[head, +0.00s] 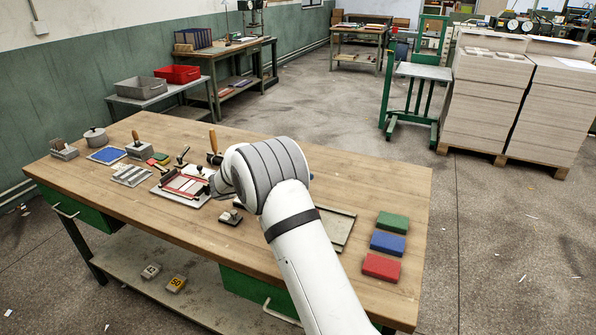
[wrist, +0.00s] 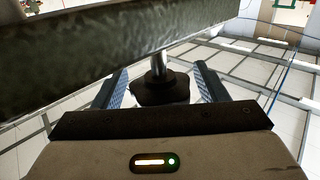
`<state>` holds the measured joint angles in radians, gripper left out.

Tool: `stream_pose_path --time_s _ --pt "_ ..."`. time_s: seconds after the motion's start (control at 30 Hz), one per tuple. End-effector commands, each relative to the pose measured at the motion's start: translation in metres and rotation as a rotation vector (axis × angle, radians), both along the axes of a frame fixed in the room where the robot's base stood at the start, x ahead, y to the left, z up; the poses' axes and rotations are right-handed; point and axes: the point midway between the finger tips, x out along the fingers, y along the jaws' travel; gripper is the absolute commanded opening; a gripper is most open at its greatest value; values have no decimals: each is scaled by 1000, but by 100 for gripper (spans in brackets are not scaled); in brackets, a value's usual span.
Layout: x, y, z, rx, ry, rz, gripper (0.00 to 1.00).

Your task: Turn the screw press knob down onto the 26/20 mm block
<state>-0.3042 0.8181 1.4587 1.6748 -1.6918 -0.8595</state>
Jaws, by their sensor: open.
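In the wrist view my gripper (wrist: 160,82) is open, with one blue-padded finger on each side of a dark, lobed knob (wrist: 160,93). A metal shaft (wrist: 158,66) runs from the knob to a thick grey-green beam (wrist: 100,45) slanting across the view. I cannot tell whether either finger touches the knob. In the head view my arm hides my gripper, and I cannot pick out the knob there. I cannot identify the 26/20 mm block in either view.
The wooden bench (head: 330,170) holds a red-framed jig (head: 184,186), a small dark block (head: 230,218) and a shallow tray (head: 338,230). Green (head: 393,222), blue (head: 387,243) and red (head: 381,266) blocks lie at right. Board stacks (head: 485,95) stand behind.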

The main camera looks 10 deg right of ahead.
Motion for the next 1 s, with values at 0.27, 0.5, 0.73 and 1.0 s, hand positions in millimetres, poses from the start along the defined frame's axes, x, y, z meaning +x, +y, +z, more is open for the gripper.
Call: stream_pose_path --time_s 0.27,0.5,0.73,1.0 --pt "-4 28 -1 0 -1 4 66" --pt "-10 65 -1 0 0 2 66" --pt "-13 78 0 0 1 -1 66" --pt "-12 77 0 0 1 0 66"
